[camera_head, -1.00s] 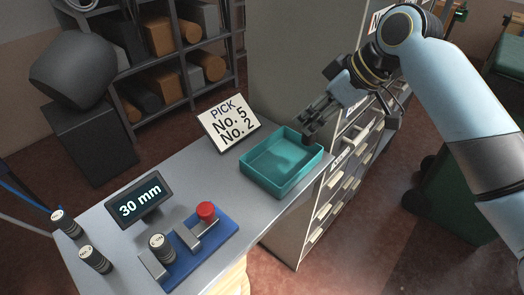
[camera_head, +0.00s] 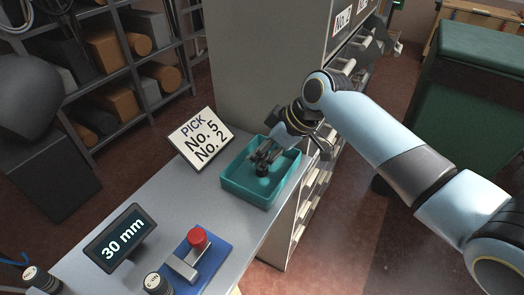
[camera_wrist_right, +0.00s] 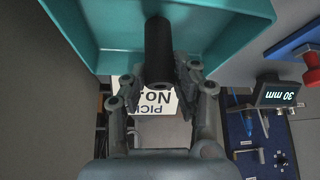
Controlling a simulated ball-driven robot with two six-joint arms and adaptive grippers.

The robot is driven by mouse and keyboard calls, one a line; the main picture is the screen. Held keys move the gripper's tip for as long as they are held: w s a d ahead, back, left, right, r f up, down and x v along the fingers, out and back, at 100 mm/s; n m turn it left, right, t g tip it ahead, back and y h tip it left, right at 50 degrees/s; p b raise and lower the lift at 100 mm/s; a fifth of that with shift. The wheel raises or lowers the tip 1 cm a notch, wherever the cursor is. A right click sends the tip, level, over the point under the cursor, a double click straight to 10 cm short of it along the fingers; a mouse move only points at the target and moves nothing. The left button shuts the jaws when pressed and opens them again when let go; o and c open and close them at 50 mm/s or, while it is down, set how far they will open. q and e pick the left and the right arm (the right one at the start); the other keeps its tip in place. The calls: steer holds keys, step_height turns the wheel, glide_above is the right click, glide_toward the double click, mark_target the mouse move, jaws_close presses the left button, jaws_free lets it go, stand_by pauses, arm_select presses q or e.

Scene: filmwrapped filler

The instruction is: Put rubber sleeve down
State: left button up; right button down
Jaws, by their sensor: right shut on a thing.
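My right gripper (camera_head: 263,164) points down over the teal tray (camera_head: 247,196). It is shut on the rubber sleeve (camera_wrist_right: 158,52), a black hollow cylinder that shows between the two fingers in the right wrist view. In the head view the sleeve (camera_head: 262,171) is a small dark shape at the fingertips, within the tray's outline. I cannot tell whether it touches the tray floor. The tray also shows behind the sleeve in the right wrist view (camera_wrist_right: 235,22). My left gripper is not in view.
A sign reading "PICK No. 5 No. 2" (camera_head: 201,138) stands left of the tray. The grey bench (camera_head: 160,195) also carries a "30 mm" display (camera_head: 121,236) and a blue fixture with a red knob (camera_head: 198,238). A drawer cabinet (camera_head: 309,193) is right of the tray.

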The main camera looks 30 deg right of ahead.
steer(key=shift+f, duration=0.2)
steer(key=c, duration=1)
jaws_free()
steer(key=shift+r, duration=0.1)
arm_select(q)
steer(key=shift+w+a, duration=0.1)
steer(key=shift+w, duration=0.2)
arm_select(e)
steer(key=shift+r, duration=0.15)
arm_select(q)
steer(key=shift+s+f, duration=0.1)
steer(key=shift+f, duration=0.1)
arm_select(e)
steer(key=v, duration=1.2)
